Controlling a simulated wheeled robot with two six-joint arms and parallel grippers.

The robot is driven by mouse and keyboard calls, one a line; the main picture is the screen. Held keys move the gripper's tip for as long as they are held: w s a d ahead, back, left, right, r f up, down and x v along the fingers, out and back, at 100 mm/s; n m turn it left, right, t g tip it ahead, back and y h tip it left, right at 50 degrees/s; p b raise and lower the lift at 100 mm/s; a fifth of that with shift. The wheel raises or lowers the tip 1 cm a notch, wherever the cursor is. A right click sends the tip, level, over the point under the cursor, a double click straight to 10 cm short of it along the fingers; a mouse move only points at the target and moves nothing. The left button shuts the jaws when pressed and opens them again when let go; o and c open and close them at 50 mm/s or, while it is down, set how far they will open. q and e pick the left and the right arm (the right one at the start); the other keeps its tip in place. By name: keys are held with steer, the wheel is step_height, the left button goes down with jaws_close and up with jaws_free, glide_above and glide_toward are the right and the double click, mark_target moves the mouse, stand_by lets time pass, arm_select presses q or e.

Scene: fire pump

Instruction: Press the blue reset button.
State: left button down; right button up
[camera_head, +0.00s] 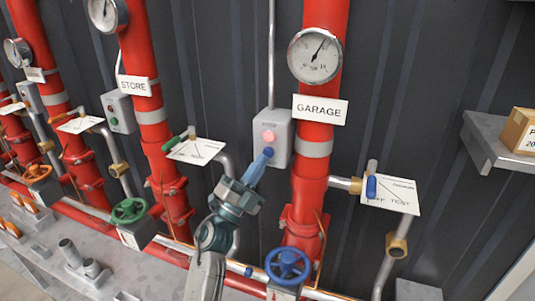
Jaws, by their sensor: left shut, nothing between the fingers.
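A grey control box (279,124) hangs on the dark wall, left of the red pipe labelled GARAGE. A pinkish-red lamp (268,137) glows on its front. A small blue round shape, likely the blue reset button (268,152), shows just below the lamp. My left gripper (262,160) is shut and empty, its blue-grey fingers pointing up at the lower front of the box. The fingertips overlap the lower edge of the blue shape. I cannot tell whether they touch it or whether it is pressed. My right gripper is not in view.
The GARAGE pipe (323,70) carries a gauge (315,55) and a blue handwheel (288,266). A blue-handled test valve (371,187) is at right. The STORE pipe (146,60), its box and a green handwheel (130,210) stand left. A shelf (492,140) holds a carton.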

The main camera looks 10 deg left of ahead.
arm_select(q)
steer(key=shift+w, duration=0.15)
steer(key=shift+w, duration=0.3)
steer(key=shift+w+d, duration=0.15)
steer(key=shift+w, duration=0.3)
stand_by(0.9)
steer(key=shift+s, duration=0.1)
steer(key=shift+s+p, duration=0.4)
steer(key=shift+s, duration=0.4)
